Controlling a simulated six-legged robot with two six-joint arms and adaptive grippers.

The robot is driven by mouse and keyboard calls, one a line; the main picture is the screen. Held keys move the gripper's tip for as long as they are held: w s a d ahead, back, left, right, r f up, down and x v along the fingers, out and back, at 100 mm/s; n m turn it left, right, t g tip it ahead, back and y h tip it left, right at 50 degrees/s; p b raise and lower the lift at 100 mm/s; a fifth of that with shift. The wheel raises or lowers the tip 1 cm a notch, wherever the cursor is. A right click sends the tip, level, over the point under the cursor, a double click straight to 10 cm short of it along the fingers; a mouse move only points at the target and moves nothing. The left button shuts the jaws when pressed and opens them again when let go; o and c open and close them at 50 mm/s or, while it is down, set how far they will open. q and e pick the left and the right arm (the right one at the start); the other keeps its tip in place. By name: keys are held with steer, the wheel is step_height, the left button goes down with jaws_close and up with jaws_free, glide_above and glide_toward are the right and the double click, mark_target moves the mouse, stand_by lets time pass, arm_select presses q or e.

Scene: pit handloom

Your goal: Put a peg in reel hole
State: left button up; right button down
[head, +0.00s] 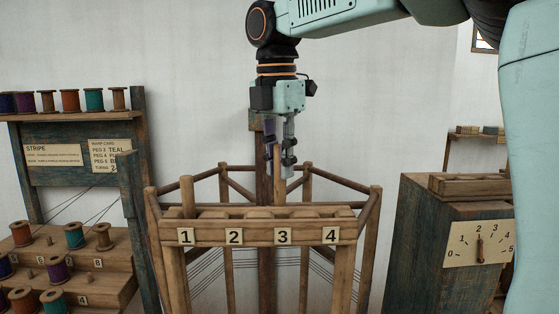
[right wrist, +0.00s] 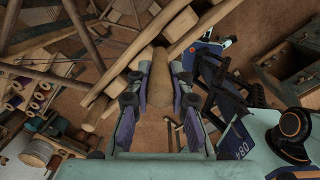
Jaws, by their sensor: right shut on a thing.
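The reel (head: 258,236) is a wooden frame whose top bar carries plates numbered 1 to 4. A wooden peg (head: 187,196) stands upright at hole 1. My right gripper (head: 281,160) points down over the bar, near number 3. It is shut on another wooden peg (head: 280,191), which hangs upright below the fingers with its lower end at the bar. I cannot tell whether that end is inside a hole. In the right wrist view the held peg (right wrist: 160,80) lies between both fingers. My left gripper is not in view.
A spool rack (head: 75,160) with a warp card and colored spools stands at the left, with a stepped spool stand (head: 70,265) in front. A dark cabinet (head: 440,240) with a 0-to-5 dial is at the right. Slanted reel arms (head: 345,180) surround the bar.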

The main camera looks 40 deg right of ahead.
mark_target(280, 188)
steer(key=shift+s+d+f+b, duration=0.15)
steer(key=shift+d+f+b, duration=0.15)
steer(key=shift+f, duration=0.35)
steer(key=shift+d+f, duration=0.1)
steer(key=shift+f, duration=0.25)
steer(key=shift+w+f+b, duration=0.25)
steer(key=shift+f+b, duration=0.05)
steer(key=shift+b, duration=0.1)
steer(key=shift+w+a+f, duration=0.15)
steer(key=shift+a+f, duration=0.05)
steer(key=shift+f, duration=0.25)
steer(key=shift+s+f+b, duration=0.3)
steer(key=shift+f+b, duration=0.05)
steer(key=shift+b, duration=0.1)
steer(key=shift+f, duration=0.25)
steer(key=shift+d+f, duration=0.1)
steer(key=shift+f, duration=0.1)
steer(key=shift+w+f, duration=0.15)
steer(key=shift+w, duration=0.1)
